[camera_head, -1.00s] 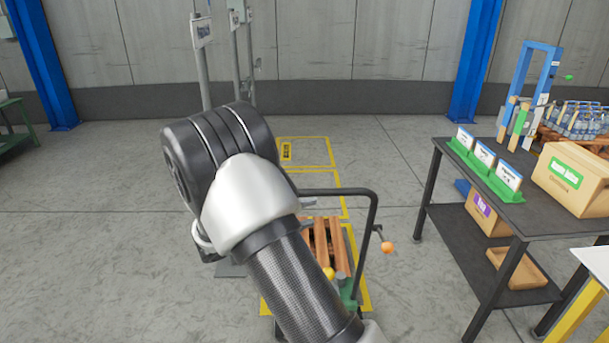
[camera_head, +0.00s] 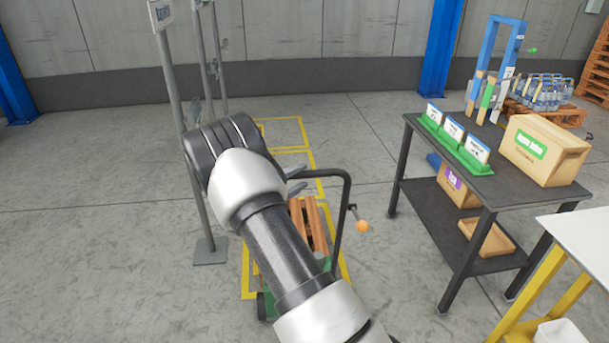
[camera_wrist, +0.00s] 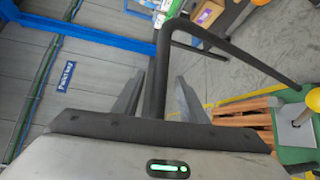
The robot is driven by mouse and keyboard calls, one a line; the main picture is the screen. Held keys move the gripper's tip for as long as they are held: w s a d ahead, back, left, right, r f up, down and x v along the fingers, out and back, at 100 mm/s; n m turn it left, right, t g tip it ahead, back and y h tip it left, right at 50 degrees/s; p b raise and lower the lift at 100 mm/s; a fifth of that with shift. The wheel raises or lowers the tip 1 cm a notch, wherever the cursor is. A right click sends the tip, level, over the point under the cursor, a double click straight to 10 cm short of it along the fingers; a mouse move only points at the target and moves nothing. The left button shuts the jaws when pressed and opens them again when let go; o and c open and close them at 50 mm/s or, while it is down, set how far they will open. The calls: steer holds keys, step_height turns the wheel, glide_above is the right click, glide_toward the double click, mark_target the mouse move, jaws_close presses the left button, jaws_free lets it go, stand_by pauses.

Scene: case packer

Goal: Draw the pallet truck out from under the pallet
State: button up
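The pallet truck has a green body (camera_head: 326,264) and a black looped handle (camera_head: 348,200) with an orange knob (camera_head: 362,226) beside it. The wooden pallet (camera_head: 311,222) lies at the truck, on a yellow-marked floor bay; my arm hides part of both. My gripper (camera_head: 296,180) is at the handle's top bar. In the wrist view its fingers (camera_wrist: 158,98) stand apart on either side of the black bar (camera_wrist: 160,65), with small gaps showing, so I see no clear grip. The green body (camera_wrist: 292,150) and pallet (camera_wrist: 245,112) show at the right there.
A dark table (camera_head: 405,122) with cartons and green card holders stands to the right. A white table with yellow legs (camera_head: 530,300) is at the front right. A grey signpost (camera_head: 178,100) stands left of the bay. Open floor (camera_head: 90,250) lies to the left.

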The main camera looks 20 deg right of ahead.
steer(key=shift+x, duration=1.45)
steer(key=shift+c, duration=0.5)
jaws_close()
